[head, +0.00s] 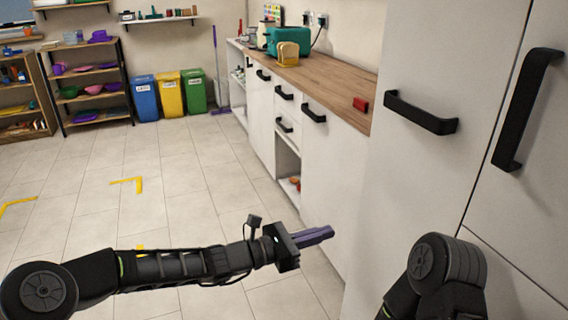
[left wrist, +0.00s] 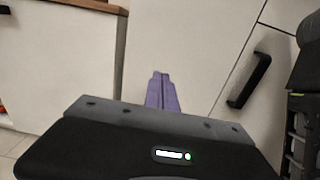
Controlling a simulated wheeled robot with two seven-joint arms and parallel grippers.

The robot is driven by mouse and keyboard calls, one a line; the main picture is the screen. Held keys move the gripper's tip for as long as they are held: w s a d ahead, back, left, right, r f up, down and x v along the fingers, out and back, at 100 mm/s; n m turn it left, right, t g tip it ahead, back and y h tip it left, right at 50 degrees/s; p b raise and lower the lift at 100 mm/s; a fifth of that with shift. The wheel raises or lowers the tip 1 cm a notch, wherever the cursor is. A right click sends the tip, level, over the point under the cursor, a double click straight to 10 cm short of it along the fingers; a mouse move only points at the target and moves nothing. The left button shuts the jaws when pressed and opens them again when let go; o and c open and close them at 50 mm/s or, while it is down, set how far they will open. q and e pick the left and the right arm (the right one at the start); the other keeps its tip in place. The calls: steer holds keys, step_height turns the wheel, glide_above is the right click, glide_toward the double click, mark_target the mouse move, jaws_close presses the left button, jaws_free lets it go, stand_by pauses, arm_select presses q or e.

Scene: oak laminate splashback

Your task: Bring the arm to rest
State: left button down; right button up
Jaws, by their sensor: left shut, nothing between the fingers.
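My left arm comes in from the left in the head view and reaches across the lower middle, above the tiled floor. My left gripper (head: 318,236) has purple fingers that lie together, shut and empty, pointing right toward the white cabinet fronts. In the left wrist view the shut fingers (left wrist: 160,92) point at a white cabinet panel and appear clear of it. Part of my right arm (head: 445,270) shows at the lower right of the head view; its gripper is out of view.
Tall white cabinets (head: 430,70) with black handles (head: 420,112) stand close on the right. A wooden counter (head: 330,85) holds a teal toaster (head: 288,41), bread and a red block (head: 360,104). Bins (head: 170,93) and shelves (head: 90,85) stand far left.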

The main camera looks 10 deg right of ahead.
arm_select(q)
steer(key=s+a+f+m+g+y, duration=0.1)
steer(key=s+a+f+m+y, duration=0.25)
steer(key=f, duration=0.55)
steer(key=s+a+f+m+g+y, duration=0.1)
steer(key=s+a+f+m+y, duration=0.3)
steer(key=f, duration=0.5)
steer(key=s+a+f+m+g+y, duration=0.1)
steer(key=s+a+f+m+y, duration=0.3)
steer(key=f, duration=0.6)
steer(key=s+a+f+m+y, duration=0.1)
steer(key=s+a+f+m, duration=0.25)
steer(key=s, duration=0.35)
steer(key=s+a+f+m+g, duration=0.1)
steer(key=s+a+f+m, duration=0.15)
steer(key=s+a, duration=0.3)
steer(key=s+a+f+m+y, duration=0.1)
steer(key=s+a+f+m, duration=0.1)
steer(key=s+a+f, duration=0.35)
step_height(320, 180, up, 22)
steer(key=d+p, duration=0.2)
steer(key=p, duration=1.9)
steer(key=shift+s, duration=0.4)
steer(key=shift+n, duration=0.25)
